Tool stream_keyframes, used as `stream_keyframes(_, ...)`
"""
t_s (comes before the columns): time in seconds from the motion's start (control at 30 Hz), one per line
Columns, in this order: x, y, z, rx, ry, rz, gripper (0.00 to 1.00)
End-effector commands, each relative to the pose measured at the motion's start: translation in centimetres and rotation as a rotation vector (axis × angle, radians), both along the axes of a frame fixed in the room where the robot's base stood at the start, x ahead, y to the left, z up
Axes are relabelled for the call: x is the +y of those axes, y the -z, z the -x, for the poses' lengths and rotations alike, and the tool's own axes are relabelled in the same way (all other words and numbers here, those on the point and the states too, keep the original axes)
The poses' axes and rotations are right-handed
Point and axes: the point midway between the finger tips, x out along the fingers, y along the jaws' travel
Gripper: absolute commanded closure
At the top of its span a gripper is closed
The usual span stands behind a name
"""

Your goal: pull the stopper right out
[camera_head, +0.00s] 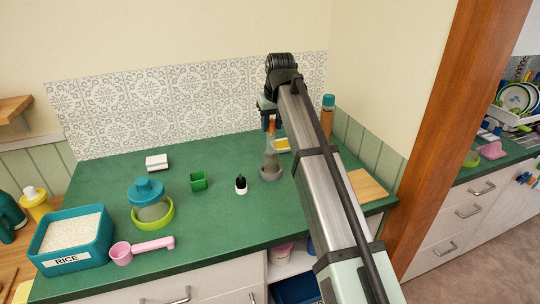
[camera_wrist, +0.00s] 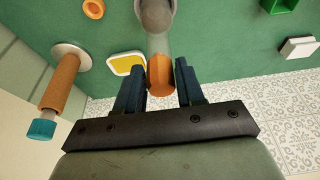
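A grey, see-through flask (camera_head: 271,160) stands on the green counter below my gripper. Its orange stopper (camera_head: 271,124) sits at the top of the neck. In the wrist view the flask (camera_wrist: 156,14) is at the top edge and the stopper (camera_wrist: 160,76) points toward me. My gripper (camera_wrist: 160,84) is open, with one dark finger on each side of the stopper. Narrow gaps show between the stopper and the fingers. In the head view my gripper (camera_head: 269,117) is above the flask, partly hidden by my arm.
An orange bottle with a teal cap (camera_wrist: 56,90) stands close by. A yellow-and-white item (camera_wrist: 127,64) lies beside the flask. A small dark bottle (camera_head: 241,184), green cup (camera_head: 198,181), white block (camera_head: 157,162) and rice bin (camera_head: 73,265) are to the left. The tiled wall (camera_head: 180,105) is behind.

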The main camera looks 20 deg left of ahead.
Motion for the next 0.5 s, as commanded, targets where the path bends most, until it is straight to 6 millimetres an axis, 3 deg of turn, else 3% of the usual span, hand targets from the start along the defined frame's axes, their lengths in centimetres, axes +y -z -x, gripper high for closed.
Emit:
stream_keyframes(0.33,0.01,-0.02,-0.01,0.000,0.000,0.000,0.99)
stream_keyframes(0.5,0.02,-0.03,-0.02,-0.001,0.000,-0.001,1.00)
